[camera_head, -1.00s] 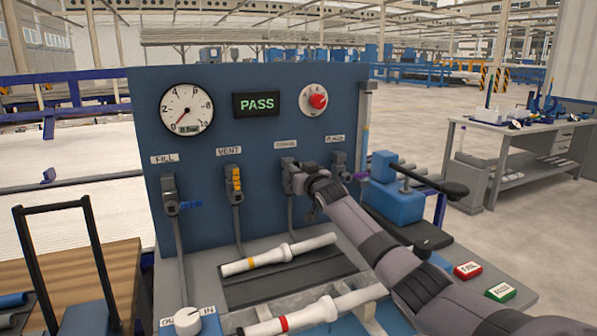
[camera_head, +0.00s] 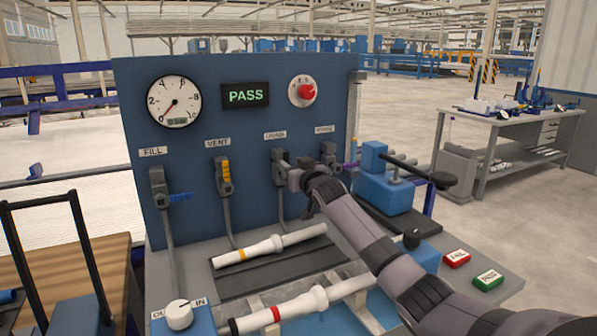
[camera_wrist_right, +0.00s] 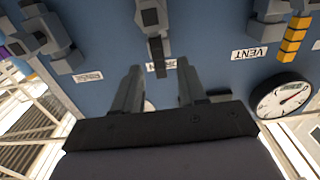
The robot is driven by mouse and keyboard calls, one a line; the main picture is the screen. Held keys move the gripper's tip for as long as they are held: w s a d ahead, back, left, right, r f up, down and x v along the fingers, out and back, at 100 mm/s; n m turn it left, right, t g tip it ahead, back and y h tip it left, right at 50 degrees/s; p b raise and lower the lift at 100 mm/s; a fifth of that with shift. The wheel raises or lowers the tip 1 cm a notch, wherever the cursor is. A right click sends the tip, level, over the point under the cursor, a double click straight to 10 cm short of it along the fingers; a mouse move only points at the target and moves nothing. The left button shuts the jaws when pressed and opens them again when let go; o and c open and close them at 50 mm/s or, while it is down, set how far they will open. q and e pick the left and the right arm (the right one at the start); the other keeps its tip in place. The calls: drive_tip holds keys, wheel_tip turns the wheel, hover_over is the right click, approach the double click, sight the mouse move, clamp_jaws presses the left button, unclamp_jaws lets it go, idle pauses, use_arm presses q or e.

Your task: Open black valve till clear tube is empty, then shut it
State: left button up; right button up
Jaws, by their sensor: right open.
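The black valve (camera_head: 279,157) is the third along the blue panel, above a grey pipe. In the right wrist view, its black handle (camera_wrist_right: 157,52) points along the picture's vertical toward its label. My right gripper (camera_wrist_right: 158,72) is open, its fingers on either side of the handle's end with gaps visible. In the head view, the right gripper (camera_head: 295,179) is just in front of this valve and hides part of it. A thin upright clear tube (camera_head: 353,115) runs along the panel's right edge; its liquid level is too small to tell. My left gripper is not in view.
Neighbouring valves are the yellow-handled VENT valve (camera_head: 224,174), the blue-handled FILL valve (camera_head: 160,187) and a fourth valve (camera_head: 328,154) close right. White pipes (camera_head: 270,247) lie below. A gauge (camera_head: 173,101) and a green PASS display (camera_head: 245,95) are above.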

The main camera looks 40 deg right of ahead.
drive_tip(key=shift+v, duration=1.95)
